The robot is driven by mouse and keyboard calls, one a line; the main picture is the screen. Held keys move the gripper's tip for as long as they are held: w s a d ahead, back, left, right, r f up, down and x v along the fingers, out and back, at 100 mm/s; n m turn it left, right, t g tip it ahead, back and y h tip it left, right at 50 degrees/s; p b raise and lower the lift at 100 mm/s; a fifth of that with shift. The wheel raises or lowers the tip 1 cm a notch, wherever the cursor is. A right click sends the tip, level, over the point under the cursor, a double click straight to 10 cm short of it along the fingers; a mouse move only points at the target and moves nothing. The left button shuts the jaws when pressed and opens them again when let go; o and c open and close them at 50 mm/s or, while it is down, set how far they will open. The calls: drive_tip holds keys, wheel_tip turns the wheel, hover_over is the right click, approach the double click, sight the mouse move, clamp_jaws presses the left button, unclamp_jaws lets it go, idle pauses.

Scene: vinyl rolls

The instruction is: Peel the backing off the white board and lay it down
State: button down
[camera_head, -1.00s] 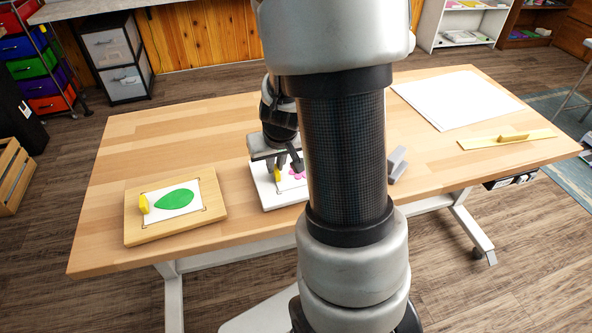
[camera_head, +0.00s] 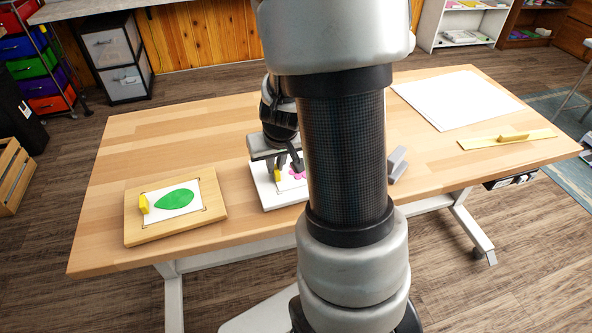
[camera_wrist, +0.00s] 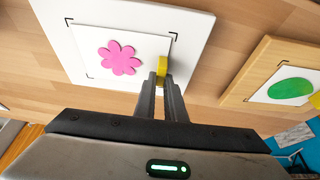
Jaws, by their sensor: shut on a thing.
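The white board (camera_wrist: 195,22) lies on the table with a white backing sheet (camera_wrist: 90,38) on it, inside black corner marks. A pink flower (camera_wrist: 119,58) is on the sheet. A yellow tab (camera_wrist: 162,68) stands at the sheet's edge. My gripper (camera_wrist: 161,84) is shut on the yellow tab. In the head view my gripper (camera_head: 279,168) is over the left part of the white board (camera_head: 264,190), and my arm hides the board's right part. The sheet looks flat on the board.
A wooden board (camera_head: 141,232) with a green leaf sheet (camera_head: 157,208) and yellow tab lies to the left. A large white sheet (camera_head: 455,98) lies at the back right. A yellow strip with a handle (camera_head: 480,142) is near the right edge. A grey block (camera_head: 397,164) is right of my arm.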

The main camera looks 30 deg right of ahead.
drive_tip(key=shift+r, duration=0.2)
drive_tip(key=shift+r+p, duration=3.1)
drive_tip(key=shift+r, duration=0.25)
drive_tip(key=w+d+p, duration=0.2)
drive_tip(key=w, duration=0.8)
drive_tip(key=w+d+r+p, duration=0.1)
drive_tip(key=w+d+p, duration=0.1)
drive_tip(key=w, duration=0.8)
drive_tip(key=shift+w+d+r+p, duration=0.2)
drive_tip(key=shift+d+p, duration=0.15)
drive_tip(key=shift+d, duration=0.5)
drive_tip(key=shift+f+b, duration=2.9)
drive_tip(key=shift+f, duration=0.6)
